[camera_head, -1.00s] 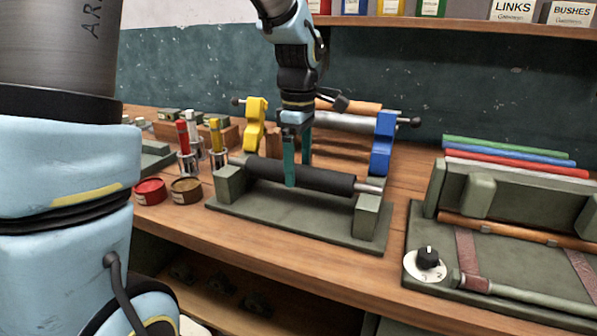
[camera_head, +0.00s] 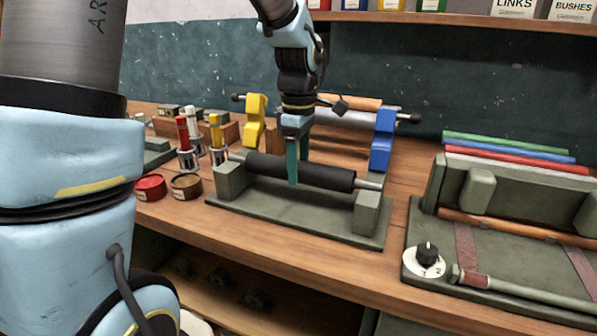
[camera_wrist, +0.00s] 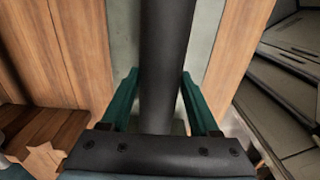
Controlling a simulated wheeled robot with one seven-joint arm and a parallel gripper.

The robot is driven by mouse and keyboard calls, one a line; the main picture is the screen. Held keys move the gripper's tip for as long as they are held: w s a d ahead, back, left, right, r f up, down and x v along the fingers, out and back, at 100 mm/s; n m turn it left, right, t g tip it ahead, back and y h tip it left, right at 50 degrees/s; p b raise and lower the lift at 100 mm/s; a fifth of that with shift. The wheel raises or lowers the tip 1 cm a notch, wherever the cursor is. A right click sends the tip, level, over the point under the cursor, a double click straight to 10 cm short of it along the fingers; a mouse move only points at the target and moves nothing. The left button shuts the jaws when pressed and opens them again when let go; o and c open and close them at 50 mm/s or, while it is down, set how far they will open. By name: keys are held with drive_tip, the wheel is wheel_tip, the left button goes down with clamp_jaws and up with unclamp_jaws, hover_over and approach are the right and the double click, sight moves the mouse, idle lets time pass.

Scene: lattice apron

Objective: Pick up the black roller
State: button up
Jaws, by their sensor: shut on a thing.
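The black roller (camera_head: 325,176) is a dark cylinder with a pale metal shaft at each end. It lies across the green cradle stand (camera_head: 290,212), with its shaft ends at the two end blocks. It looks slightly raised, but I cannot tell if the shaft clears the blocks. My gripper (camera_head: 297,165) points down at the roller's middle, its green fingers shut on it from either side. In the wrist view the roller (camera_wrist: 166,60) runs lengthwise between the two fingers (camera_wrist: 160,85).
Behind stands a rack with a yellow bracket (camera_head: 255,120) and a blue bracket (camera_head: 382,138), close to my gripper. A green fixture with a dial (camera_head: 428,255) stands right. A shelf hangs above.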

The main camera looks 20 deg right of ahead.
clamp_jaws()
drive_tip(key=shift+r, duration=0.2)
